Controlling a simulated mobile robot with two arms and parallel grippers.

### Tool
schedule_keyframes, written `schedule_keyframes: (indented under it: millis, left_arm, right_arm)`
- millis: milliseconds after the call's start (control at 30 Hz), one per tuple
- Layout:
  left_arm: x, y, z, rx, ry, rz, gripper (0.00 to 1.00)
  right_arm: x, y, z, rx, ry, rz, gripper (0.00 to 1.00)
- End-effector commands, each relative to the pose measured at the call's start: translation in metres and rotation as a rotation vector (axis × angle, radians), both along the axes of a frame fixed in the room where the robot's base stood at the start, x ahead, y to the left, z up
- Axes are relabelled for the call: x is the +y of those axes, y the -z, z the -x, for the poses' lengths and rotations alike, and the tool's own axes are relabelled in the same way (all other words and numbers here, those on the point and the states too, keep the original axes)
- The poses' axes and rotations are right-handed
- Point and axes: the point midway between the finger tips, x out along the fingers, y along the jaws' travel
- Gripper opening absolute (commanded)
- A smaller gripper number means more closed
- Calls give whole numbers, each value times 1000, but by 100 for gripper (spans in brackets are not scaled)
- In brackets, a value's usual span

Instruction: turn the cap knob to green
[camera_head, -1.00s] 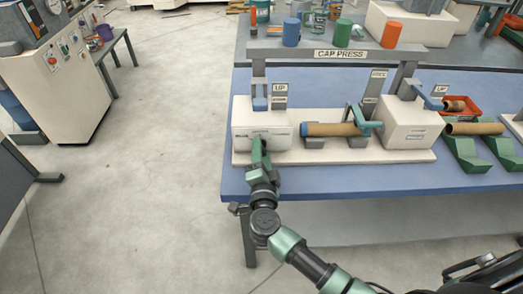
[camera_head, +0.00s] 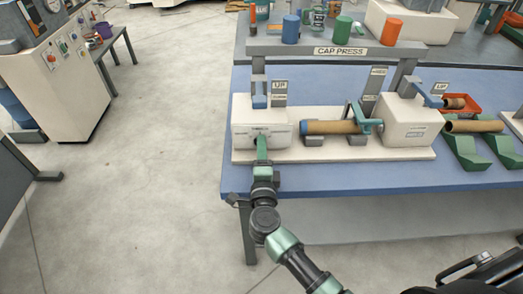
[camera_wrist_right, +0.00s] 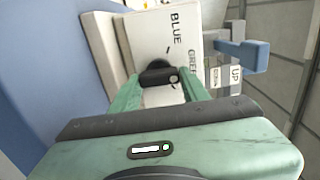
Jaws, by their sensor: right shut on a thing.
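The cap knob (camera_wrist_right: 158,76) is a dark knob on the front of the left white box (camera_head: 243,130) of the cap press. In the wrist view a pale dot sits on the knob's right end, roughly toward the GREEN lettering; the exact mark it meets is hard to tell. BLUE lettering (camera_wrist_right: 175,28) and GREEN lettering (camera_wrist_right: 192,66) stand beside it. My right gripper (camera_head: 262,147) is shut on the knob, with one green finger at each end of it in the wrist view (camera_wrist_right: 159,84). In the head view the gripper hides the knob. My left gripper is not in view.
A brown tube (camera_head: 331,127) lies in the press between the two white boxes. A blue lever (camera_head: 259,101) by an UP sign stands above the left box. Green cradles (camera_head: 466,155) with another tube are at right. The blue table's front edge (camera_head: 340,188) is close below.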

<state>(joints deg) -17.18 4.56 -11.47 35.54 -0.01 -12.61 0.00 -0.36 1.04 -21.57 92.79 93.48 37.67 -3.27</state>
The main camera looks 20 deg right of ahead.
Motion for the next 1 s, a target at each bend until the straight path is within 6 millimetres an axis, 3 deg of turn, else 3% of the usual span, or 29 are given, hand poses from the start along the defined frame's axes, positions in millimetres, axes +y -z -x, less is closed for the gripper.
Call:
schedule_keyframes:
  millis: [233,267,333,667,1000]
  left_arm:
    - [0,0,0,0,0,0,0]
    - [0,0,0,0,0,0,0]
    - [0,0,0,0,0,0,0]
    - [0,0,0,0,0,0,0]
    - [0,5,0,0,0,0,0]
  right_arm:
    - [0,3,1,6,1,0,5]
    - [0,3,1,6,1,0,51]
    - [0,3,1,5,1,1,67]
    - [1,2,3,3,0,1,67]
    - [15,3,54,6,1,-1,67]
